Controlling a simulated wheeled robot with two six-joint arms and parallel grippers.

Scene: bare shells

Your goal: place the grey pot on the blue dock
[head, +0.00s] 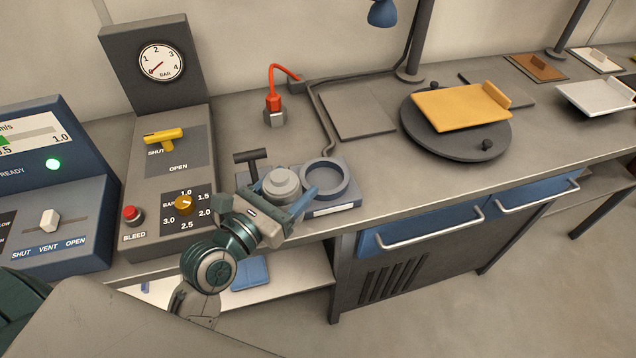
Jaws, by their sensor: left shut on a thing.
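The grey pot (282,183), round with a stepped lid, is held by my left gripper (280,203). Its jaws are shut on the pot, and a blue-grey finger shows on its right side. The blue dock (347,203) is a low block near the bench's front edge, with a round ring-shaped socket (325,180) on top. The pot is just left of this socket, which looks empty. My gripper hides the pot's lower part, so I cannot tell whether it touches the dock. My right gripper is not in view.
A dark T-handle (251,157) stands close behind and left of the pot. The gauge panel (165,140) rises at left. A red plug (273,103) and cable (328,125) lie behind. A turntable (455,140) bears a yellow board (455,107) at right. Blue drawers (425,232) are below.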

